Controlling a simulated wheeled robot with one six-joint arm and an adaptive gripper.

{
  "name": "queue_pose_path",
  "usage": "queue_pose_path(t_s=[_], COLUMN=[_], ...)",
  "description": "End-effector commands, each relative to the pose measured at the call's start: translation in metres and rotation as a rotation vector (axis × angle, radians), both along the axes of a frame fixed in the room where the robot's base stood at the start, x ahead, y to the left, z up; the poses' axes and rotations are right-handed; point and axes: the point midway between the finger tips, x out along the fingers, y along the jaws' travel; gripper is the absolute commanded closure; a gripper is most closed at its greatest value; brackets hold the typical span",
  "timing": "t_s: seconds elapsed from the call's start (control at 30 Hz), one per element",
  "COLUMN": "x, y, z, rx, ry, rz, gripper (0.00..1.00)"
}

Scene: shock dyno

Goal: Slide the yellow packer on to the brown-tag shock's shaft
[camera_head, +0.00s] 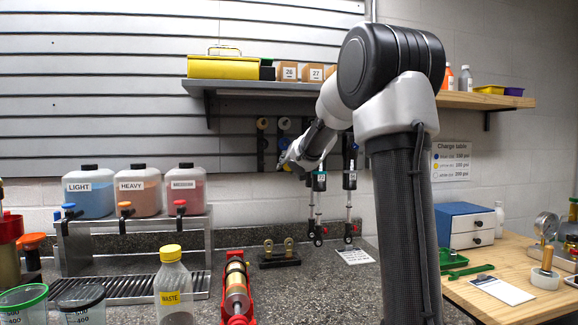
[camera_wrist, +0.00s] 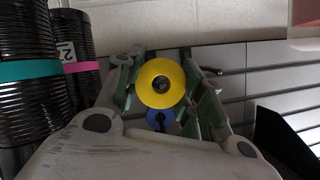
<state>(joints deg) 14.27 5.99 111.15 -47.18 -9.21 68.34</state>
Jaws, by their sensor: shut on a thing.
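My gripper (camera_wrist: 160,85) is shut on the yellow packer (camera_wrist: 147,88), a ring with a dark centre hole, seen face-on between the fingers. A blue ring (camera_wrist: 160,120) shows just below and behind it. I cannot make out a brown tag on either.
In the wrist view, black coil springs (camera_wrist: 22,85) with a teal band stand close on the left. A shelf (camera_head: 250,86) with a yellow case runs above. Fluid jugs (camera_head: 138,192) stand at left. A red clamp stand (camera_head: 236,285) and a waste bottle (camera_head: 172,285) are on the bench.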

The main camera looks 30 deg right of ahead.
Motion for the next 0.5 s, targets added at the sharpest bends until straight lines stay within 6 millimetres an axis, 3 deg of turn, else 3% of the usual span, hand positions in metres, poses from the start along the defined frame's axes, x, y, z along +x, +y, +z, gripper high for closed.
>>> queue_pose_path(t_s=[0.5], x=[-0.04], y=[0.012], z=[0.001], rx=[0.0], ry=[-0.001], rz=[0.0], gripper=[1.0])
